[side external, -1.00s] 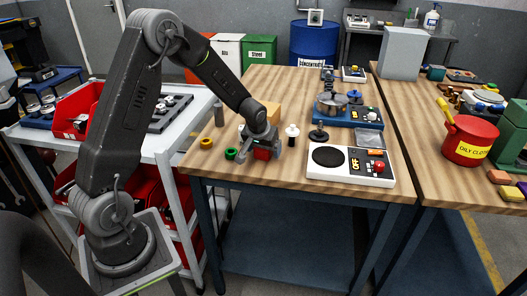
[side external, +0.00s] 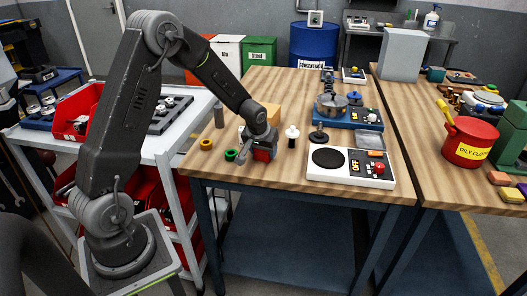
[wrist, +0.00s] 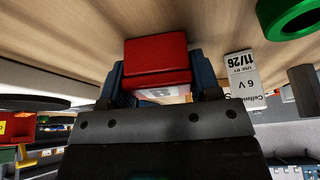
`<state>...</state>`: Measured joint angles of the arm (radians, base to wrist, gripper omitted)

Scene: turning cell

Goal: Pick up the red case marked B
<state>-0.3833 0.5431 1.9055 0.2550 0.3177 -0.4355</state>
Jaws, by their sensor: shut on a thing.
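The red case (wrist: 157,60) is between the two fingers of my gripper (wrist: 160,82) in the wrist view. A pale label with a dark letter, partly hidden by the gripper body, shows on its near face; I cannot read it surely. In the side external view my gripper (side external: 258,147) is low over the front left of the wooden bench, shut on the red case (side external: 263,155). The arm hides part of the case. I cannot tell whether it touches the bench or is slightly above it.
A green ring (side external: 231,155) and a yellow ring (side external: 206,144) lie left of the gripper. A black and white bottle-like piece (side external: 292,137) stands close on the right, beside a white hotplate-like device (side external: 350,168).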

